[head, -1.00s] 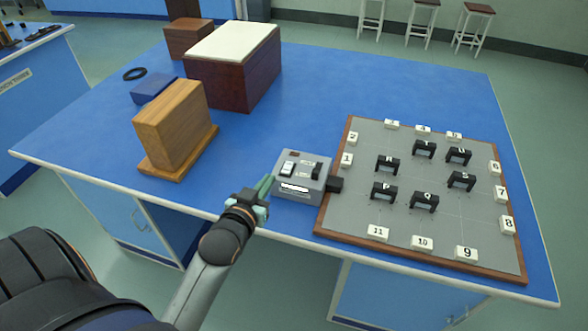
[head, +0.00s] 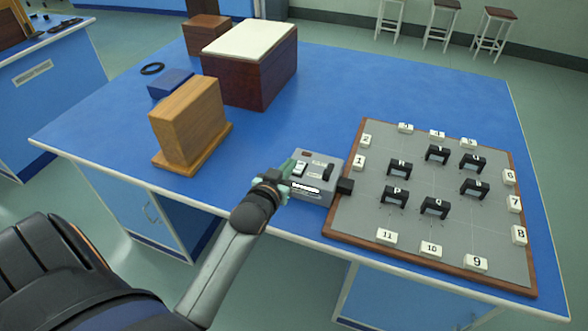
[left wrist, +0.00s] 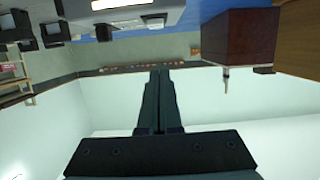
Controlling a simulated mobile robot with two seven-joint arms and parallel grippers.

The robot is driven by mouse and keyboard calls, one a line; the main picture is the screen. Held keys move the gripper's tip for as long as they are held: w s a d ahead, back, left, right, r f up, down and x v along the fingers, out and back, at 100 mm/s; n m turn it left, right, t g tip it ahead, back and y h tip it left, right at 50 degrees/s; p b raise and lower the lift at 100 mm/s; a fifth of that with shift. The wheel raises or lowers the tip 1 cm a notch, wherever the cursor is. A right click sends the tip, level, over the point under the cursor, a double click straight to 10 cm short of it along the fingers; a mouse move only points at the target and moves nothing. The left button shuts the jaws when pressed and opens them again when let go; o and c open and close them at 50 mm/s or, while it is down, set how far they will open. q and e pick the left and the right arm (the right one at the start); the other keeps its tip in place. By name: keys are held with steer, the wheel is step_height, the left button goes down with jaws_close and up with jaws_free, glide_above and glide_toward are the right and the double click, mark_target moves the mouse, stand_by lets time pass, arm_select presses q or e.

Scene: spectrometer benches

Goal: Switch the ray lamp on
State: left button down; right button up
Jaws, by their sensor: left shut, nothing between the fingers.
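The ray lamp box (head: 318,190) is a small grey box near the table's front edge, with a black nozzle (head: 345,186) on its right side facing the board. On its top are a white rocker switch (head: 299,168) at the left and a dark switch (head: 328,172) at the right. My left gripper (head: 285,172) is at the box's left edge, beside the white switch, its fingers closed and empty. The head view does not show whether it touches. My right gripper is not in view.
A grey board (head: 440,230) with black arches and numbered white blocks lies right of the box. A wooden block (head: 188,120), a white-topped dark box (head: 250,70), a blue block (head: 171,83) and a black ring (head: 152,69) stand behind. The right rear tabletop is free.

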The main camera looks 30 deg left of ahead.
mark_target(294, 179)
arm_select(q)
steer(key=x, duration=0.3)
steer(key=shift+w, duration=0.15)
steer(key=f, duration=0.2)
steer(key=shift+w+a+f, duration=0.1)
steer(key=shift+w+f, duration=0.15)
steer(key=shift+f, duration=0.85)
